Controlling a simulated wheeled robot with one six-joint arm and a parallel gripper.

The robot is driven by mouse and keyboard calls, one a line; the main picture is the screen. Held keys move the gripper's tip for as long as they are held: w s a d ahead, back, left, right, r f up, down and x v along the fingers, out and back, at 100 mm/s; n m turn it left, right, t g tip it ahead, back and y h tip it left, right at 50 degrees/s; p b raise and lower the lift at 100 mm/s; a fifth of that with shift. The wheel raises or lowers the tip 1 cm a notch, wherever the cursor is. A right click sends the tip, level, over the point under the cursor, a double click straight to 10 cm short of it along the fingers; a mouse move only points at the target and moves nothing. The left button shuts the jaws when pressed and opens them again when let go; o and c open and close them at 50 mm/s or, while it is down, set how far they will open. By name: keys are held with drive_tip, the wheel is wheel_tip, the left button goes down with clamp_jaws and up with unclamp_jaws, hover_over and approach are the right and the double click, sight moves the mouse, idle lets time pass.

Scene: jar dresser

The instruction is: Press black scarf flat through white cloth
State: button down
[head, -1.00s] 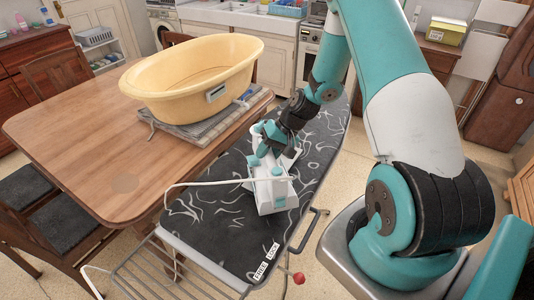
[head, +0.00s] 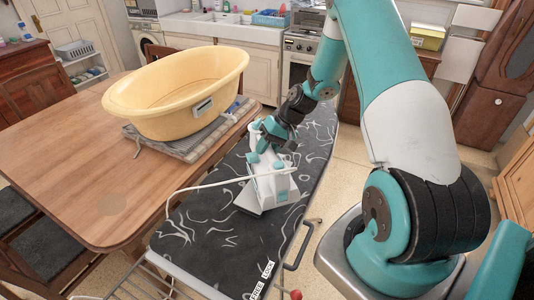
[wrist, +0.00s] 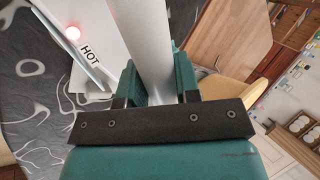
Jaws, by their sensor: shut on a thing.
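My gripper (head: 264,140) is shut on the handle of a white and teal iron (head: 272,190) over the middle of the ironing board. In the wrist view, the pale handle (wrist: 146,40) passes between the jaws, beside a "HOT" label and a lit red light on the iron (wrist: 100,30). A dark sole edge shows at the iron's left side in the head view; I cannot tell whether it touches the board. The board's top (head: 200,225) is black with white swirls. I cannot make out a separate black scarf or white cloth.
A wooden table (head: 50,165) stands left of the board, with a yellow basin (head: 175,95) on folded grey cloths (head: 190,145). The iron's white cord (head: 205,186) runs left across the board. A metal rack (head: 125,285) is at the board's near end.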

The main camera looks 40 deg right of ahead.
drive_tip(key=shift+d+r, duration=0.2)
drive_tip(key=shift+r, duration=0.35)
drive_tip(key=shift+r+p, duration=1.7)
drive_tip(key=shift+r, duration=0.4)
drive_tip(key=shift+r+p, duration=1.8)
drive_tip(key=shift+r, duration=0.75)
drive_tip(key=shift+f, duration=0.15)
